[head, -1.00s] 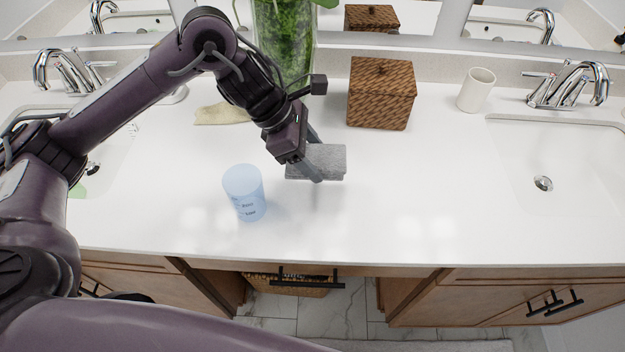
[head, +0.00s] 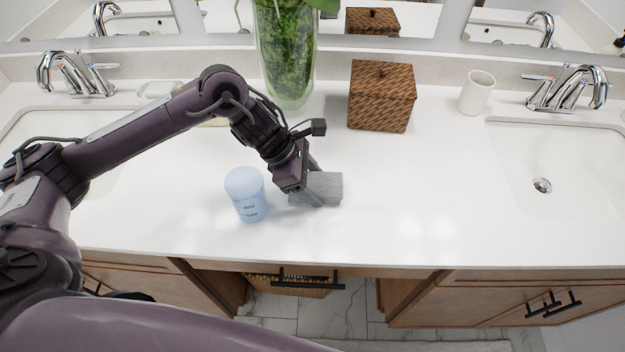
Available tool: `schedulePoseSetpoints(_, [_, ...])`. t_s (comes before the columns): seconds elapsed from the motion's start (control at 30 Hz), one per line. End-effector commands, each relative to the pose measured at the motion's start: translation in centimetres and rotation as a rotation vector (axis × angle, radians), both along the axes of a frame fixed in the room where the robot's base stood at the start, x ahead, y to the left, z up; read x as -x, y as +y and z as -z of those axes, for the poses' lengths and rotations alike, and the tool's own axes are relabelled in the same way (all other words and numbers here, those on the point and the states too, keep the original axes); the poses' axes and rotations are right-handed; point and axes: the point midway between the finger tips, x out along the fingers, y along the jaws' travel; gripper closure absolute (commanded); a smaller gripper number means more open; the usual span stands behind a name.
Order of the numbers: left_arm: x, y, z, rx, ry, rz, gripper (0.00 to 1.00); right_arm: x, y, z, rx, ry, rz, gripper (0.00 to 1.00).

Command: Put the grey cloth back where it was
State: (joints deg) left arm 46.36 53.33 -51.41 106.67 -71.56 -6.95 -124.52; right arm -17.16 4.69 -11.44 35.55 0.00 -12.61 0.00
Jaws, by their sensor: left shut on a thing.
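The other finger is mostly hidden. I cannot tell whether the cloth touches the counter. My right gripper is not in view.
Behind are a wicker box (head: 381,97), a glass vase with greenery (head: 286,60) and a white tumbler (head: 476,92). A sink (head: 560,170) is at right. The counter (head: 420,200) between cloth and sink is clear.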

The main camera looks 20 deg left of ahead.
Motion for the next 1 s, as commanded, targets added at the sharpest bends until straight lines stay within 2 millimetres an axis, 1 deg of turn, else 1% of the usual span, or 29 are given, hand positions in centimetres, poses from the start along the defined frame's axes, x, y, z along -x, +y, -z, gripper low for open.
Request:
schedulePoseSetpoints(0.03, [0.0, 0.0, 0.1, 0.0, 0.0, 0.0, 0.36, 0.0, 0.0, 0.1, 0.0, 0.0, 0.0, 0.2])
schedulePoseSetpoints(0.17, [0.0, 0.0, 0.0, 0.0, 0.0, 0.0, 0.19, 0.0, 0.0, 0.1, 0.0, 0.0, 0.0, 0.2])
schedulePoseSetpoints(0.2, [0.0, 0.0, 0.0, 0.0, 0.0, 0.0, 0.17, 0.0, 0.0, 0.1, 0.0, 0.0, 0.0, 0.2])
schedulePoseSetpoints(0.43, [0.0, 0.0, 0.0, 0.0, 0.0, 0.0, 0.17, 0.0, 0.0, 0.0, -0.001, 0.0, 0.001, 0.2])
schedulePoseSetpoints(0.57, [0.0, 0.0, -0.6, 0.0, 0.0, -0.001, 0.17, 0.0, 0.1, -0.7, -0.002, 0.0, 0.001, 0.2])
schedulePoseSetpoints(0.6, [0.0, 0.3, -0.7, 0.0, -0.003, -0.001, 0.17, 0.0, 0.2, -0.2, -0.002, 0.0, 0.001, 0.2])
schedulePoseSetpoints(0.73, [0.3, 1.6, -2.7, -0.002, -0.006, -0.001, 0.17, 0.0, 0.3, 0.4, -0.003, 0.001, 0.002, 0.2])
schedulePoseSetpoints(1.0, [1.1, 4.4, -7.8, -0.001, -0.005, -0.001, 0.17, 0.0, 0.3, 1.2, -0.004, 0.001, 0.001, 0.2])
